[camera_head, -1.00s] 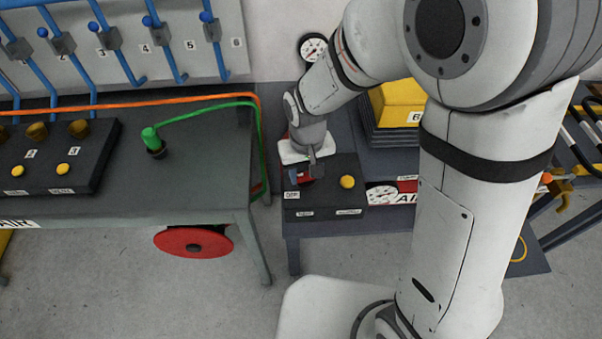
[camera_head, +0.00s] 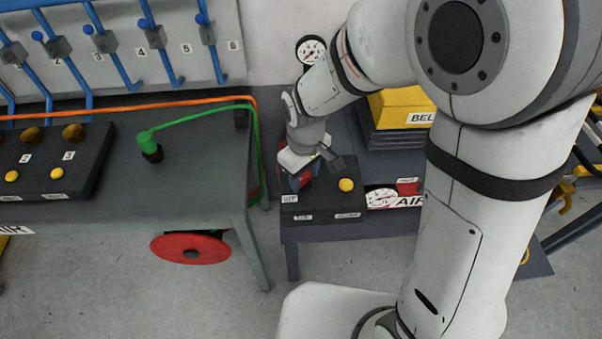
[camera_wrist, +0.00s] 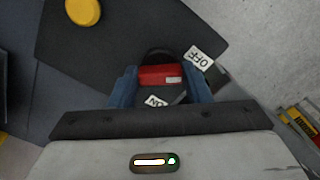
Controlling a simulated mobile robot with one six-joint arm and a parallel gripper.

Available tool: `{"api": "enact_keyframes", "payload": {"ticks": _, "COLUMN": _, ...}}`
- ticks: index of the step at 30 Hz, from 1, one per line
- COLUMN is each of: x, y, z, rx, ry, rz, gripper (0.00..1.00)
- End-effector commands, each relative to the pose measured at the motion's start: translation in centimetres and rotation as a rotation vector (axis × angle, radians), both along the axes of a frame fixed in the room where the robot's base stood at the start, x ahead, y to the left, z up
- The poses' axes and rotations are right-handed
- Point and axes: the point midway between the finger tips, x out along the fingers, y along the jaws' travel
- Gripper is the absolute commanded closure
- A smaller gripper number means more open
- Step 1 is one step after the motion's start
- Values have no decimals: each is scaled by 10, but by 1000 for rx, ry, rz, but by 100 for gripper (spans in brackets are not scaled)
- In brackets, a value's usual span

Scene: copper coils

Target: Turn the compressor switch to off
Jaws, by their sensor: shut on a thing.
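The compressor switch has a red knob (camera_wrist: 160,76) on a dark control box (camera_head: 345,208). In the wrist view the knob lies between the two blue fingers of my gripper (camera_wrist: 160,86), which is shut on it. An OFF label (camera_wrist: 199,58) is on the box to the upper right of the knob. An ON label (camera_wrist: 157,101) is partly hidden below the knob. A pale mark on the knob's right end lies near the OFF label. In the head view my gripper (camera_head: 300,180) covers most of the knob.
A yellow button (camera_head: 346,185) is on the same box, right of my gripper. A gauge and an AIR sign (camera_head: 408,201) are to its right. A green bench (camera_head: 200,190) with a hose plug (camera_head: 149,143) stands at the left. A yellow box (camera_head: 405,108) sits behind.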

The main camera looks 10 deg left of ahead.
Motion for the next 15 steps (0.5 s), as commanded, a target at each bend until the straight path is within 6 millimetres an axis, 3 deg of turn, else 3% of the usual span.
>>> {"api": "enact_keyframes", "payload": {"ticks": 9, "x": 2, "y": 4, "z": 2, "rx": 9, "ry": -9, "rz": 4, "gripper": 79}}
{"api": "enact_keyframes", "payload": {"ticks": 10, "x": 2, "y": 4, "z": 2, "rx": 9, "ry": -9, "rz": 4, "gripper": 54}}
{"api": "enact_keyframes", "payload": {"ticks": 15, "x": 1, "y": 3, "z": 2, "rx": 6, "ry": -5, "rz": 3, "gripper": 40}}
